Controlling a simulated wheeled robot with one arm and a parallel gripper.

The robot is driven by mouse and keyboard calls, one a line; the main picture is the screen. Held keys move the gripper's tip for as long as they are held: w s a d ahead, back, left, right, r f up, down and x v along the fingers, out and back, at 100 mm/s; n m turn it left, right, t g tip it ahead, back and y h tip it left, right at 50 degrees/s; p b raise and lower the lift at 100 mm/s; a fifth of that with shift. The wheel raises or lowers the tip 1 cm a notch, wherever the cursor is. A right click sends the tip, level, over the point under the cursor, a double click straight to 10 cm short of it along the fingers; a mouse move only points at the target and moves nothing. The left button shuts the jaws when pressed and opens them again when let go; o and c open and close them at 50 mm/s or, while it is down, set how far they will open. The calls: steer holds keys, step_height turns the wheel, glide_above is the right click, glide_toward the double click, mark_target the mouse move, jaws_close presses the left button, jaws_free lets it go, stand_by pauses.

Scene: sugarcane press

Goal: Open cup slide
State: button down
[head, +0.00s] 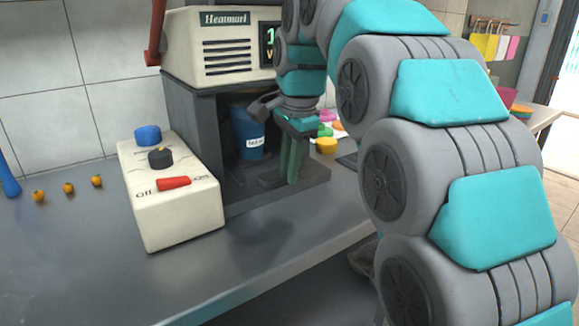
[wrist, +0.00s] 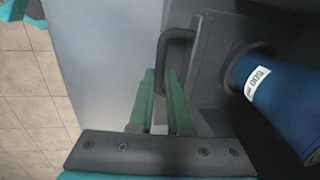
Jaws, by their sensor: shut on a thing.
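The cup slide (wrist: 213,72) is a dark grey plate with a dark bar handle (wrist: 178,36), seen in the wrist view. In the head view the dark base of the press bay (head: 255,193) shows, but the handle is hidden by my fingers. My gripper (head: 291,168) points down at the front of the bay. In the wrist view its green fingers (wrist: 162,78) are shut on the slide's handle. A blue cup (head: 247,133) with a white label stands upright in the bay behind my gripper. It also shows at the right of the wrist view (wrist: 270,90).
A white switch box (head: 172,200) with a red lever, blue and black knobs stands left of the press (head: 222,48). Small orange fruits (head: 68,188) lie further left. Colourful lids (head: 326,145) lie behind my gripper. The grey counter (head: 95,265) is clear in front.

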stand_by(0.9)
steer(key=s+d+b, duration=0.2)
steer(key=s+d, duration=0.9)
steer(key=s, duration=0.5)
steer(key=c, duration=0.9)
jaws_free()
steer(key=shift+o, duration=0.2)
steer(key=shift+r, duration=0.1)
